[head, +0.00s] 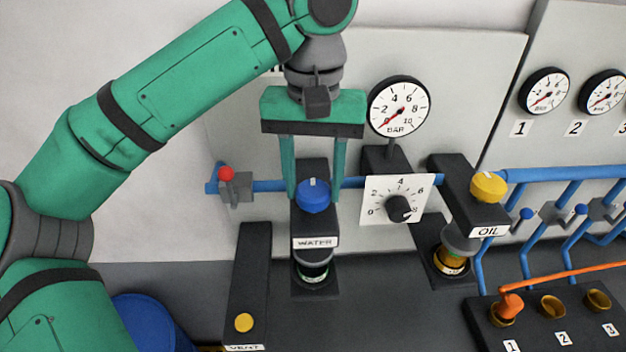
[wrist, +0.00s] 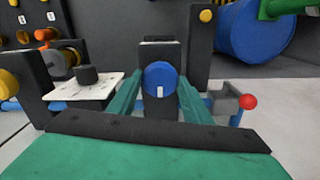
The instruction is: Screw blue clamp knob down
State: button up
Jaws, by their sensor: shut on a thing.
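The blue clamp knob (head: 313,196) sits on top of the black block labelled WATER (head: 315,243). A white mark on the knob points toward the panel in the head view. My gripper (head: 314,198) reaches down from above, with one green finger on each side of the knob, and is shut on it. In the wrist view the blue knob (wrist: 160,78) shows between the two fingers (wrist: 160,90), its white mark toward the gripper body. Below the block a dark cup-like part (head: 313,272) with a green ring is partly hidden.
A dial gauge (head: 399,106) and a white plate with a black dial (head: 398,207) stand right of the gripper. A red-knobbed valve (head: 227,175) is on the blue pipe at left. The OIL block with a yellow knob (head: 488,187) is at right. A VENT post (head: 243,322) stands front left.

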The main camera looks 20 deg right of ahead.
aim_at(313, 188)
jog(key=o, duration=1.1)
jog(key=shift+c, duration=0.2)
notch_tip(313, 188, up, 11)
jog(key=shift+f, duration=0.1)
